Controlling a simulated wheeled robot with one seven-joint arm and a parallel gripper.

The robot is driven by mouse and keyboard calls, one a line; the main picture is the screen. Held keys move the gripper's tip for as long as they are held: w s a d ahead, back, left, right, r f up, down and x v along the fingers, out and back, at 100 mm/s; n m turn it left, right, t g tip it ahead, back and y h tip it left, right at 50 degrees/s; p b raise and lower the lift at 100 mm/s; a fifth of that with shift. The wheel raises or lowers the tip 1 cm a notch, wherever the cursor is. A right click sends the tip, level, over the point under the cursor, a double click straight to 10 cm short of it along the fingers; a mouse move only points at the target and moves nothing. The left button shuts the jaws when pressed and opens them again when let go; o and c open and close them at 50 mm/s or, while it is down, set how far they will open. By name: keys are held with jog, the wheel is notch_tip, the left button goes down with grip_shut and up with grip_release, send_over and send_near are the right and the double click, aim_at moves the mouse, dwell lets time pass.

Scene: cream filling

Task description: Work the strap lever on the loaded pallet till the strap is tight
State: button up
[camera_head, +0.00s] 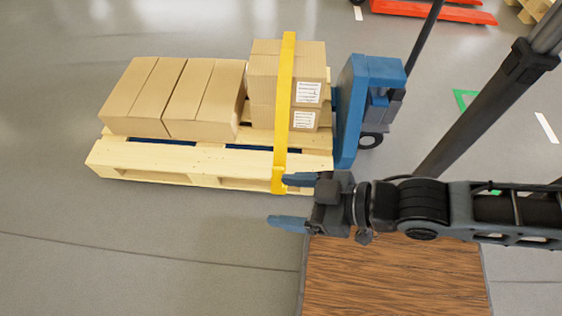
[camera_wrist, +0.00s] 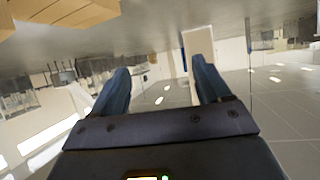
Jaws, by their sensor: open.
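A wooden pallet (camera_head: 185,162) carries several cardboard boxes. A yellow strap (camera_head: 285,95) runs over the taller box stack (camera_head: 262,62) at the right and down to the pallet's front side. At its lower end is a yellow fitting (camera_head: 278,180); I cannot make out a separate lever. My gripper (camera_head: 278,201) is open and empty, pointing left. Its upper blue finger is close beside the yellow fitting in the picture; I cannot tell whether they touch. The wrist view shows both blue fingers (camera_wrist: 160,85) spread with nothing between them, and a wooden edge (camera_wrist: 75,15) at upper left.
A blue pallet jack (camera_head: 352,105) stands at the pallet's right end, with a dark handle rising. A brown wood-grain surface (camera_head: 395,275) lies below my arm. Grey floor (camera_head: 150,245) in front of the pallet is clear. Red forks (camera_head: 430,10) lie at the back.

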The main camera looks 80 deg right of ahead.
jog(key=w+d+f+m+g+h+b, duration=0.15)
jog(key=d+f, duration=0.25)
jog(key=f, duration=0.5)
jog(key=w+d+f+m+g+h+b, duration=0.1)
jog(key=w+d+f+m+g+b, duration=0.2)
jog(key=f, duration=0.6)
jog(key=m+g+y+b, duration=0.3)
jog(key=m+g+b, duration=0.5)
jog(key=m+b, duration=0.25)
send_over(278, 175)
notch_tip(278, 175, down, 20)
jog(key=shift+w+d+f+y+b, duration=0.1)
jog(key=shift+d+y+b, duration=0.15)
jog(key=shift+y+b, duration=0.25)
jog(key=shift+f, duration=0.2)
jog(key=shift+f+b, duration=1.65)
jog(key=shift+f, duration=1.95)
jog(key=shift+c, duration=0.4)
